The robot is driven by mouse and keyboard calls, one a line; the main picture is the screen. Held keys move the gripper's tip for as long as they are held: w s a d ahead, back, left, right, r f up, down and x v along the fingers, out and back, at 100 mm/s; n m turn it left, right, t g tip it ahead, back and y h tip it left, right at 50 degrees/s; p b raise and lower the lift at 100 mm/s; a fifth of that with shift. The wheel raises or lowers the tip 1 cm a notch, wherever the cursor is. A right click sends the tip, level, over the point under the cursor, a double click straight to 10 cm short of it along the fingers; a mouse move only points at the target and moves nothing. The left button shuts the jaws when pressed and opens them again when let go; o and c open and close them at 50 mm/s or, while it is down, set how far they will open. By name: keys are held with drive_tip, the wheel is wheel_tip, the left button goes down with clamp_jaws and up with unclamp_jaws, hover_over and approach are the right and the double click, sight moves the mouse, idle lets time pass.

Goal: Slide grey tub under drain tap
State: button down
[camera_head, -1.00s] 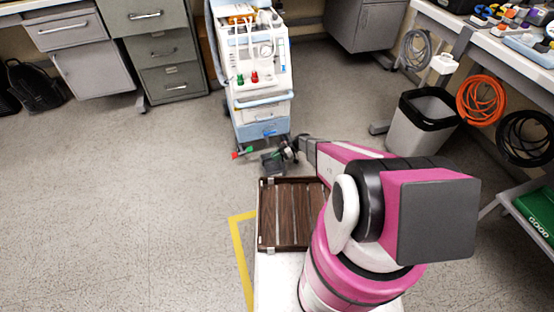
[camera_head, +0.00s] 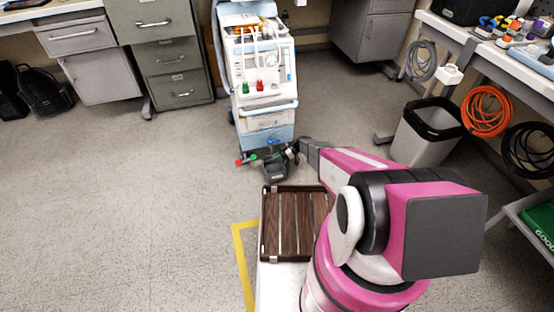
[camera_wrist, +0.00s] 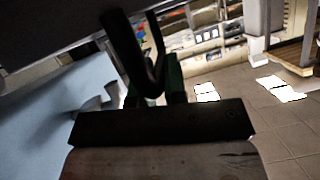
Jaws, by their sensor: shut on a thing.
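The dark grey tub (camera_head: 274,172) is small in the head view, on the floor just in front of the pump cart's light blue base. My gripper (camera_head: 288,154) is low at the tub's back right and appears shut on it; my wrist and the clutter there partly hide the contact. A small fitting with a red end (camera_head: 239,162) and a green part sits at the cart's foot, left of the tub; it may be the drain tap, but it is too small to be sure. In the wrist view, my dark gripper (camera_wrist: 150,88) is close against a dark grey surface (camera_wrist: 60,30).
The white and blue cart (camera_head: 265,75) stands behind the tub. A brown slatted tray (camera_head: 292,225) is nearer me. A grey bin (camera_head: 425,135) and a bench with hanging cables are at right. Drawer cabinets (camera_head: 170,60) stand at back left. Floor at left is clear.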

drive_tip(key=shift+f, duration=0.35)
drive_tip(key=c, duration=1.1)
unclamp_jaws()
drive_tip(key=v, duration=1.1)
drive_tip(key=s+d+r+m+t+h, duration=0.1)
drive_tip(key=s+d+r+m+h, duration=0.2)
drive_tip(key=s+r+m, duration=0.3)
drive_tip(key=s+d+r+m+t+h, duration=0.2)
drive_tip(key=s+r+m+h, duration=0.3)
drive_tip(key=s+r, duration=0.8)
drive_tip(key=s+d+r+m+t+h, duration=0.2)
drive_tip(key=s+r+m, duration=0.6)
drive_tip(key=r, duration=1.1)
drive_tip(key=s+d+h, duration=0.1)
drive_tip(key=d+h, duration=0.1)
drive_tip(key=d, duration=0.1)
drive_tip(key=shift+s+m+h, duration=0.3)
drive_tip(key=shift+s+m, duration=0.05)
drive_tip(key=shift+m, duration=0.05)
